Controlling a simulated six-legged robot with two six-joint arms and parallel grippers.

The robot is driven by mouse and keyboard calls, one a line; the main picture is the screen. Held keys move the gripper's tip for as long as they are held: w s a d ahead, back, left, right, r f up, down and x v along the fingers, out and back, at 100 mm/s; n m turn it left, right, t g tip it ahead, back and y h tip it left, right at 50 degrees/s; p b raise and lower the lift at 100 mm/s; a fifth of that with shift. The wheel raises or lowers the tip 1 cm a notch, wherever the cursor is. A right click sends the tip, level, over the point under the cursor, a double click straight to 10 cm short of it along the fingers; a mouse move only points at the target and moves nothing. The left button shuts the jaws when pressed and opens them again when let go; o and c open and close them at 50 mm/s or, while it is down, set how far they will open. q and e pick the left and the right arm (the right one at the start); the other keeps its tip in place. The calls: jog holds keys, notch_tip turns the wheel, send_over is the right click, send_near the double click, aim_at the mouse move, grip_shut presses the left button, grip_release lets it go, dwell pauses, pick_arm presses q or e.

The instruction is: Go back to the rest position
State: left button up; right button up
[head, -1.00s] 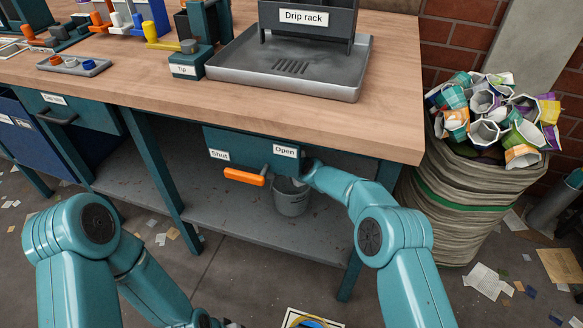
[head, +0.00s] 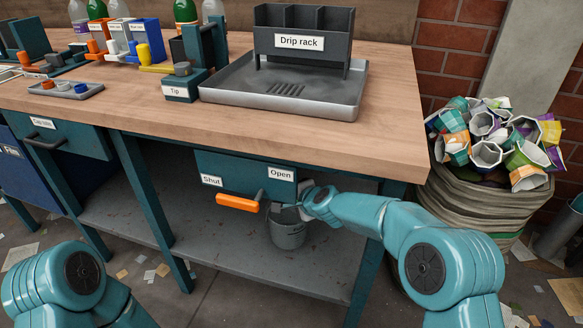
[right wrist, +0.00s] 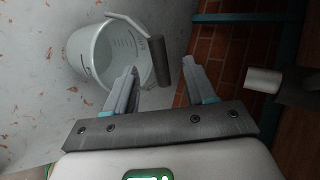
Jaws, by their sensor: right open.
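My right gripper (head: 290,212) is under the bench, just right of the orange lever (head: 238,203) and above the grey bucket (head: 288,237). In the right wrist view its two fingers (right wrist: 160,88) are apart, with nothing gripped between them. The bucket (right wrist: 88,55) lies beyond the fingers there, and a dark cylinder (right wrist: 155,60) shows near its rim. The lever hangs from a teal panel (head: 232,172) with labels Shut and Open, its orange grip toward the Shut side. My left arm shows at lower left, and its gripper is out of view.
The wooden bench top (head: 150,110) carries a drip rack (head: 300,40) in a metal tray (head: 350,95) and a small tray (head: 65,92). A sack of paper cups (head: 490,140) stands right. The bench's lower shelf (head: 220,245) lies under my right gripper.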

pick_arm(q)
jog(key=shift+r, duration=0.1)
pick_arm(e)
jog(key=s+d+n+g+h+p, duration=0.15)
jog(key=s+d+p, duration=0.25)
jog(key=s+p, duration=0.45)
jog(key=s+d+n+g+p, duration=0.35)
jog(key=s+p, duration=0.35)
jog(key=p, duration=0.3)
pick_arm(q)
notch_tip(320, 180, up, 35)
jog(key=s+d+g+p, duration=0.1)
jog(key=s+p, duration=0.1)
jog(key=p, duration=1.5)
jog(key=shift+s+d+m, duration=0.25)
jog(key=shift+s+m, duration=0.05)
jog(key=shift+s, duration=0.05)
pick_arm(e)
jog(key=s+d+r+n+g, duration=0.1)
jog(key=s+r, duration=0.4)
jog(key=s, duration=0.8)
jog(key=s+d+r+n+g, duration=0.2)
jog(key=s+r+n+g, duration=0.1)
jog(key=s, duration=1)
notch_tip(320, 180, up, 2)
jog(key=shift+s+r+n+g, duration=0.2)
jog(key=shift+s+n+g, duration=0.15)
jog(key=shift+n, duration=0.45)
jog(key=shift+y, duration=0.25)
